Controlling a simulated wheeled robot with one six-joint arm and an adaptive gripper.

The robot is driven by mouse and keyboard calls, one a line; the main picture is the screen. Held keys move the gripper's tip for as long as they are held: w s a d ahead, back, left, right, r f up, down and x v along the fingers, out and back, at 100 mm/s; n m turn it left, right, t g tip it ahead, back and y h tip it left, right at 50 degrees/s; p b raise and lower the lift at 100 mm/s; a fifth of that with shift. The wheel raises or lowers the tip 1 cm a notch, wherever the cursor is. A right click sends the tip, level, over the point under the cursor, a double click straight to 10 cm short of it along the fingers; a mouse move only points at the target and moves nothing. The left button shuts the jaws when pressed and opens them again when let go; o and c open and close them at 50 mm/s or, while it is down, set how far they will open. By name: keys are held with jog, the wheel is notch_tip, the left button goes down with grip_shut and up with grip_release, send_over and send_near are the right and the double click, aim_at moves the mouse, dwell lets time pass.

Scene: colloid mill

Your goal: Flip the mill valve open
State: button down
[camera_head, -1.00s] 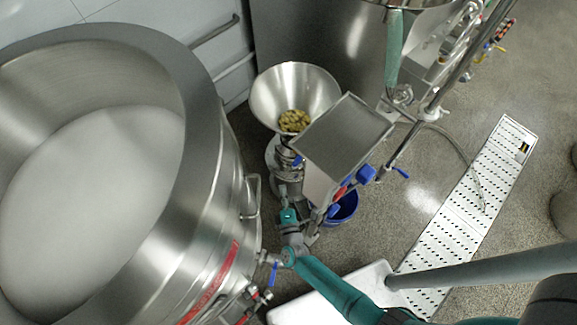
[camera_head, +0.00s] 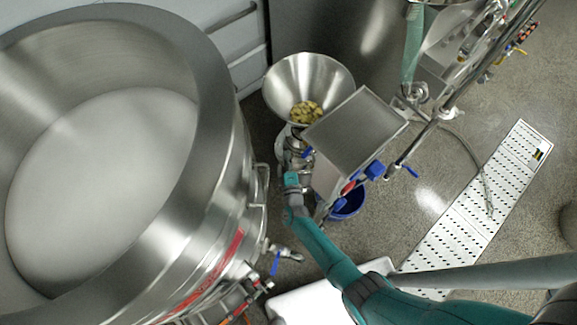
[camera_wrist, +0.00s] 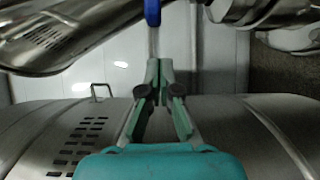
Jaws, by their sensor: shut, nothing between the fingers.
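The mill has a steel funnel hopper (camera_head: 308,85) with yellowish pieces in it. The mill valve's blue handle (camera_head: 307,153) shows just below the hopper. In the wrist view the blue handle (camera_wrist: 152,12) is at the top edge, with a pale metal stem below it. My gripper (camera_wrist: 158,65) is shut and empty, its fingertips just below the handle and in line with the stem. I cannot tell whether they touch it. In the head view my gripper is small and hard to separate from the mill's metal body.
A large steel tank (camera_head: 225,185) stands close on the left of my arm. A square steel box (camera_head: 355,132) with blue knobs stands to the right of the mill, above a blue bucket (camera_head: 347,203). A perforated floor drain (camera_head: 480,205) lies in open floor to the right.

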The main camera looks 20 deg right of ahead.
aim_at(308, 151)
jog(key=s+d, duration=0.2)
jog(key=d, duration=0.1)
jog(key=shift+s+d, duration=0.15)
jog(key=shift+s+d, duration=0.45)
jog(key=shift+s, duration=0.25)
jog(key=shift+w, duration=0.1)
dwell(0.3)
